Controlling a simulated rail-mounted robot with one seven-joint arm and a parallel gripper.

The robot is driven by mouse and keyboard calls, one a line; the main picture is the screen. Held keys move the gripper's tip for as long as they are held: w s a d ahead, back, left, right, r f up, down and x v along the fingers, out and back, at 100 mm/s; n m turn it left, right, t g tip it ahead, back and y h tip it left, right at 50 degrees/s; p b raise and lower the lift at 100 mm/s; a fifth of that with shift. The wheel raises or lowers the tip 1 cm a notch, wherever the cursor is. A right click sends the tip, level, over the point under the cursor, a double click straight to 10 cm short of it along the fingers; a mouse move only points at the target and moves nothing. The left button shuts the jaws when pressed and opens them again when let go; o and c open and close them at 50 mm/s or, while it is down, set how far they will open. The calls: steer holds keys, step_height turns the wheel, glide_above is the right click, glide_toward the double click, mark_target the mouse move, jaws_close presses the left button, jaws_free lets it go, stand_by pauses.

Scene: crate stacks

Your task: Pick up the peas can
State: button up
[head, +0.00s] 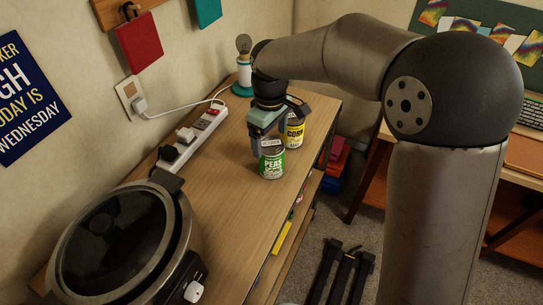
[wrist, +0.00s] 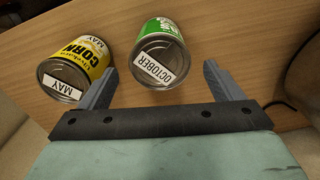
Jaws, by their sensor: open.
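The green peas can (head: 272,163) stands upright on the wooden tabletop (head: 226,185). In the wrist view the peas can (wrist: 170,38) shows its lid with a white OCTOBER label. My gripper (head: 268,143) is open and points down at the can from above. In the wrist view my gripper (wrist: 161,68) has its two fingers spread to either side of the can's lid, with nothing clamped. I cannot tell how far down the can the fingertips reach. Part of the can's top is hidden by the gripper in the head view.
A yellow and black corn can (head: 296,134) stands close beside the peas can; in the wrist view the corn can (wrist: 76,67) sits just outside the left finger. A power strip (head: 203,130), a lamp (head: 243,65) and a large lidded cooker (head: 125,245) are also on the tabletop.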

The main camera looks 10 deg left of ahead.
mark_target(272, 145)
steer(key=shift+s+d+f+p, duration=0.15)
steer(key=shift+f+p, duration=0.5)
steer(key=shift+f, duration=2.05)
steer(key=c, duration=1.4)
